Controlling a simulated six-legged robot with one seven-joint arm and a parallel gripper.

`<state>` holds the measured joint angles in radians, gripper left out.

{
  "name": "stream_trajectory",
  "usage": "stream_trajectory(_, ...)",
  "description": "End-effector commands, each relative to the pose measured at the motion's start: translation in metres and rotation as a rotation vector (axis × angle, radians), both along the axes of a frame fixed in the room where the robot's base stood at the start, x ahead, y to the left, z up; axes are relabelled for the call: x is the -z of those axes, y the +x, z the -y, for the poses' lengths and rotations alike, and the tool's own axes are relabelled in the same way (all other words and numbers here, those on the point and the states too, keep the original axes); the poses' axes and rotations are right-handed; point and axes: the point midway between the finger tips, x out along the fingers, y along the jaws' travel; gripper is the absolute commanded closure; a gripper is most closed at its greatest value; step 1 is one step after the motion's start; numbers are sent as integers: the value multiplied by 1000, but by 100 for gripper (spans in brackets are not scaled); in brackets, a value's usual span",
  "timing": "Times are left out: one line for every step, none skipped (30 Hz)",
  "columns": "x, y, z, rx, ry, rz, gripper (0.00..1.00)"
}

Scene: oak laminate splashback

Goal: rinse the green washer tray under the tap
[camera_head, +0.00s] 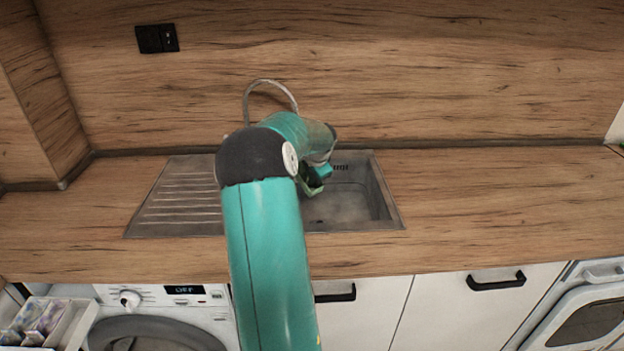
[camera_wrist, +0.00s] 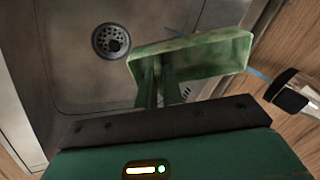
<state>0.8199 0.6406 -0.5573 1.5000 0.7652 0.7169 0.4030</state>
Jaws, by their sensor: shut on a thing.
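The green washer tray (camera_wrist: 205,55) is a shallow, translucent box in the wrist view. My gripper (camera_wrist: 158,75) is shut on its near wall and holds it over the sink basin, right of the drain. In the head view the tray (camera_head: 313,191) shows only as a small green piece below my gripper (camera_head: 318,175), over the basin's left part. The tap (camera_head: 270,83) has a tall curved spout behind my arm; its outlet and base are hidden. A thin bluish streak (camera_wrist: 258,73) passes behind the tray; I cannot tell if it is water.
The steel sink (camera_head: 385,205) has a ribbed drainboard (camera_head: 180,197) on the left. Its round drain (camera_wrist: 111,40) is clear. A chrome and black fitting (camera_wrist: 290,95) stands right of the tray. The wooden counter (camera_head: 480,205) is bare on the right. An open drawer (camera_head: 45,322) is below left.

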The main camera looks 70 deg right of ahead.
Motion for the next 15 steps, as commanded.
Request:
stream_trajectory(1,2,5,0,-1,0,100)
stream_trajectory(2,3,7,1,0,-1,100)
stream_trajectory(3,5,10,0,1,-1,100)
stream_trajectory(3,6,13,0,0,0,100)
stream_trajectory(4,8,15,0,1,-1,100)
stream_trajectory(5,9,18,-1,0,-1,100)
stream_trajectory(5,10,20,0,-1,-2,100)
stream_trajectory(5,12,23,0,-1,-2,100)
stream_trajectory(6,13,26,-1,-1,-1,100)
stream_trajectory(7,14,28,0,-1,-2,100)
stream_trajectory(7,15,30,-1,0,-1,100)
stream_trajectory(8,17,34,0,0,0,100)
stream_trajectory(9,18,36,0,1,-1,100)
stream_trajectory(9,19,38,0,1,-1,100)
stream_trajectory(10,21,41,-1,0,0,100)
